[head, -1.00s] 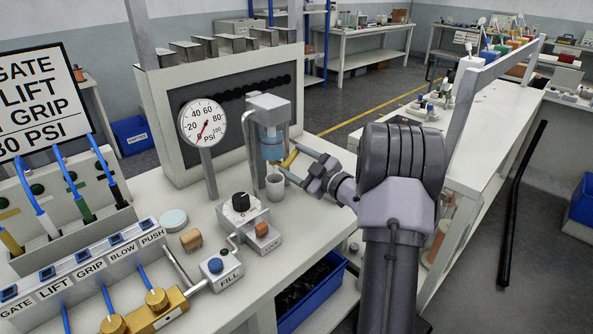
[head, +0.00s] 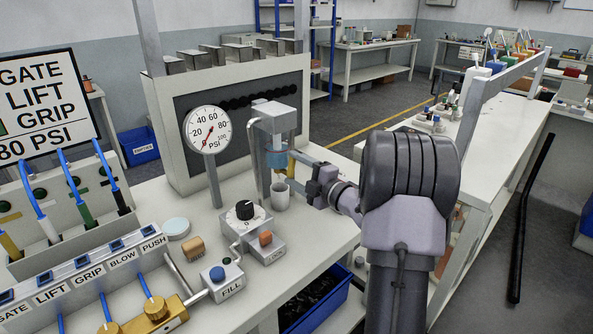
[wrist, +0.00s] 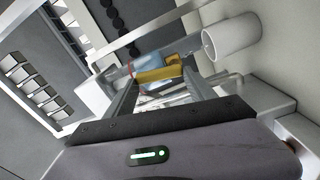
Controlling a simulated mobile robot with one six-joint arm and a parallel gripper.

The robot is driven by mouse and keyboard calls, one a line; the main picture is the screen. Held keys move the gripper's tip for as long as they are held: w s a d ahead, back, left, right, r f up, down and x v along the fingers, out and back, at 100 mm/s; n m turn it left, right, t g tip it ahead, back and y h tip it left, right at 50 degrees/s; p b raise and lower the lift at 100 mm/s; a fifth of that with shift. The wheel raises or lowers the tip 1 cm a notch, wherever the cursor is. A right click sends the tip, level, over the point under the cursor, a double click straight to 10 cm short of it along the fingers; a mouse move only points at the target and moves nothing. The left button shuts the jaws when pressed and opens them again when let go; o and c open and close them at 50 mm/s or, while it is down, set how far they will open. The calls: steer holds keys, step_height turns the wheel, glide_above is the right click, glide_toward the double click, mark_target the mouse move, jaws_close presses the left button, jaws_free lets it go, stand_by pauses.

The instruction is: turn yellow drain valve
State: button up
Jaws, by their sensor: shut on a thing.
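The yellow drain valve (head: 291,164) is a small lever at the lower right of the blue-tinted bowl (head: 276,158), which hangs under a grey block on a stand. In the wrist view the yellow lever (wrist: 158,74) lies crosswise between my two fingers, with the bowl just behind it. My gripper (head: 296,168) reaches in from the right and is shut on the lever. In the head view the fingers partly cover the lever.
A white cup (head: 280,196) stands below the bowl, close under my fingers; it also shows in the wrist view (wrist: 231,38). A pressure gauge (head: 207,130) stands to the left. A black knob box (head: 244,214) and a lock box (head: 265,246) are in front.

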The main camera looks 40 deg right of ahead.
stand_by(0.4)
steer(key=o, duration=1.4)
steer(key=s+p, duration=0.1)
steer(key=s, duration=0.4)
steer(key=s+d+p, duration=0.1)
steer(key=s+p, duration=0.1)
steer(key=s, duration=0.4)
steer(key=s+p, duration=0.1)
steer(key=s, duration=0.5)
steer(key=shift+s+d+p, duration=0.15)
steer(key=shift+s+p, duration=0.05)
steer(key=shift+p, duration=0.1)
